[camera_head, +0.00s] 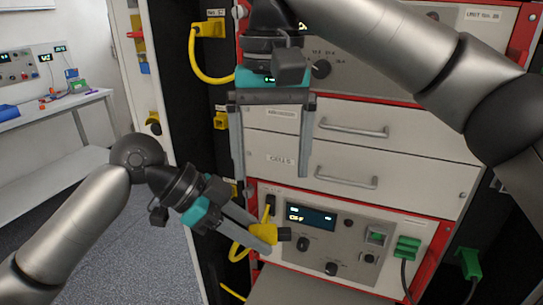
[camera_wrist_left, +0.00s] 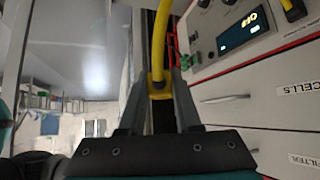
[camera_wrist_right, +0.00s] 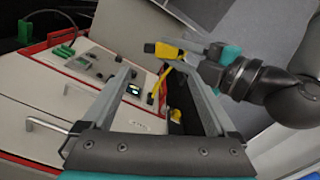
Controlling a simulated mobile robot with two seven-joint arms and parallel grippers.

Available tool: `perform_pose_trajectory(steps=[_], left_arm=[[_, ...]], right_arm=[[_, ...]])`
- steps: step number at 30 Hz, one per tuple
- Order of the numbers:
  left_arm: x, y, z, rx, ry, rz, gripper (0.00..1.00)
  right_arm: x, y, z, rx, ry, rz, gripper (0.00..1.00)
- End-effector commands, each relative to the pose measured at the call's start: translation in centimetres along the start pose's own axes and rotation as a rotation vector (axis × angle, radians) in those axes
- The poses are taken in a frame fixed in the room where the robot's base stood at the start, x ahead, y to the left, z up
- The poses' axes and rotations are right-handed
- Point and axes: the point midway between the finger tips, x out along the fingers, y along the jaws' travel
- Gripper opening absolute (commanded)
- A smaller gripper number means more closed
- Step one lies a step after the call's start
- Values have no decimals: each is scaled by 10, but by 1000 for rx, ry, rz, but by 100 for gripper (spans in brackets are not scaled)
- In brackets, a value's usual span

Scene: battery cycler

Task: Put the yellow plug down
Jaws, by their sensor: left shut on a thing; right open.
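The yellow plug (camera_head: 262,233) is in my left gripper (camera_head: 258,239), its dark end pointing right, in front of the lower panel with the display (camera_head: 311,217). A yellow cable (camera_head: 238,247) curves from near the plug beside that panel. In the left wrist view the plug (camera_wrist_left: 158,88) sits between the two fingers. In the right wrist view the plug (camera_wrist_right: 167,51) shows at the left gripper's fingertips, clear of the cabinet front. My right gripper (camera_head: 271,175) is open and empty, pointing down in front of the drawers, above the left gripper.
Two closed drawers with handles (camera_head: 353,131) face me. A green plug (camera_head: 406,248) sits at the panel's right, and another green connector (camera_head: 468,263) is farther right. Yellow connectors (camera_head: 209,28) line the dark post at left. A workbench (camera_head: 50,104) stands far left, with open floor before it.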

Motion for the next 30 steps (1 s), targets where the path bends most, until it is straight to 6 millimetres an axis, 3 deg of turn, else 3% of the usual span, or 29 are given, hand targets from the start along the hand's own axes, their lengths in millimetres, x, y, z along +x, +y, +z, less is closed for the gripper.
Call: perform_pose_trajectory(steps=[5, 18, 24, 30], left_arm=[[0, 0, 0, 0, 1, 0, 1], [0, 0, 0, 0, 1, 0, 1], [0, 0, 0, 0, 1, 0, 1], [0, 0, 0, 0, 1, 0, 1]], right_arm=[[18, 1, 0, 10, -3, 1, 92], [98, 1, 0, 8, -2, 2, 92], [115, 1, 0, 8, -1, 1, 92], [119, 0, 0, 7, 0, 0, 92]])
